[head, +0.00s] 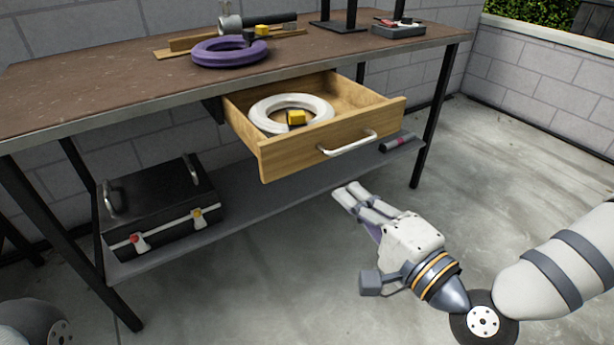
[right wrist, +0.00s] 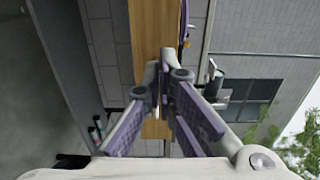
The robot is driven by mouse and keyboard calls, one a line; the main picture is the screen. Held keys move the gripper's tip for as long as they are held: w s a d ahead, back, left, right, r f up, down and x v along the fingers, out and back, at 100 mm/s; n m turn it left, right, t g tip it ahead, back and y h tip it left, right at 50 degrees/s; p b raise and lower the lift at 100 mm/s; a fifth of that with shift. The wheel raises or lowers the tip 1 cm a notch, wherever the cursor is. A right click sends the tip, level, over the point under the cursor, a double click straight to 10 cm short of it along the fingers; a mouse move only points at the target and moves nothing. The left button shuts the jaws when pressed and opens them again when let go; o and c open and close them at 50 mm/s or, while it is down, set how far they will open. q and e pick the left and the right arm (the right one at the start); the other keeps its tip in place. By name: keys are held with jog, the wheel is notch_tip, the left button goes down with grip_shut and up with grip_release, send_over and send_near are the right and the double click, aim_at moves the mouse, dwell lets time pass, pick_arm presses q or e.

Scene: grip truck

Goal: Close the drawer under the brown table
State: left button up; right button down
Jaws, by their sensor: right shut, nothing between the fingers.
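The wooden drawer (head: 285,150) under the brown table (head: 110,80) is pulled open and sticks out from the table's front edge. A pale bar handle (head: 347,144) is on its front. Inside lie a white ring (head: 268,107) and a small yellow block (head: 296,118). My right gripper (head: 345,192) is shut and empty, in front of and below the drawer, apart from the handle in the head view. In the right wrist view the fingertips (right wrist: 165,62) point toward a wooden strip (right wrist: 155,25), likely the drawer front, and partly hide it. My left gripper is out of view.
A purple ring (head: 230,52), a tool and wood pieces lie on the tabletop. A black toolbox (head: 158,208) sits on the grey lower shelf (head: 255,215). Black table legs (head: 432,130) stand either side. The concrete floor in front is clear.

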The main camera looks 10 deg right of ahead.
aim_at(298, 151)
pick_arm(q)
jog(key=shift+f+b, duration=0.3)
jog(key=shift+b, duration=0.05)
pick_arm(e)
jog(key=x, duration=1.3)
jog(key=shift+f, duration=0.1)
